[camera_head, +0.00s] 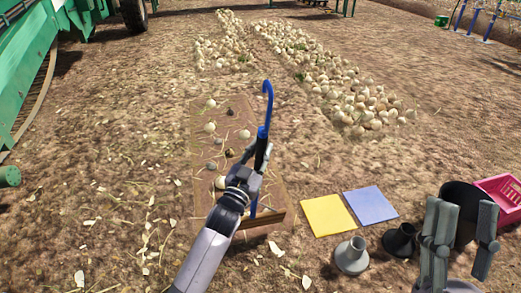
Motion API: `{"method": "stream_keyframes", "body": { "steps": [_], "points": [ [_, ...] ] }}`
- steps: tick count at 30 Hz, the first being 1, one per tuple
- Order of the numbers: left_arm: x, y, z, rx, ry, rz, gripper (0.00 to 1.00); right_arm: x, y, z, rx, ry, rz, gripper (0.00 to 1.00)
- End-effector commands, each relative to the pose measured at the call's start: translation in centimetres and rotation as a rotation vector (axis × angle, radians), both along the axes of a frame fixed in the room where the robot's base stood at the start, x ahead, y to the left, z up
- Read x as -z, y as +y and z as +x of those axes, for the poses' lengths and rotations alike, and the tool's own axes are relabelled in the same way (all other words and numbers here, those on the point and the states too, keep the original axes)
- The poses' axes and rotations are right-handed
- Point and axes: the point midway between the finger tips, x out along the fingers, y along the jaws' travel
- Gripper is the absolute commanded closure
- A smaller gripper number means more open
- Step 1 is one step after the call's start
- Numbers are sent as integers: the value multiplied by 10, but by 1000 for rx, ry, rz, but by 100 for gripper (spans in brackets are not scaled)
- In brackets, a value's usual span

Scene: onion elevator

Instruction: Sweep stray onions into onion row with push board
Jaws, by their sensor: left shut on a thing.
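Several pale stray onions (210,127) and a few dark lumps (229,153) lie scattered on the board. The rod's lower end is near the board's front edge; whether it touches is unclear. The onion row (345,95) is a long heap of pale onions beyond the board, to the right. My right gripper (464,212) is open and empty at the lower right.
A yellow square (328,215) and a blue square (370,205) lie right of the board. A grey cone-shaped piece (352,256), a black one (400,240), a dark bucket (466,200) and a pink crate (503,190) stand nearby. Green machinery (35,60) fills the upper left.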

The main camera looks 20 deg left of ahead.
Motion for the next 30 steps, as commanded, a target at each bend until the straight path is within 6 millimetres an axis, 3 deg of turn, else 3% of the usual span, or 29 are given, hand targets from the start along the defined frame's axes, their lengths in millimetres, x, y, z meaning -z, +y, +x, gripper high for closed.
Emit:
{"method": "stream_keyframes", "body": {
  "steps": [15,30],
  "points": [
    [-17,0,0,1,-5,1,100,39,6,45,18,323,-97,60],
    [-31,0,0,1,-5,1,100,92,5,71,36,643,-186,60]
  ]
}}
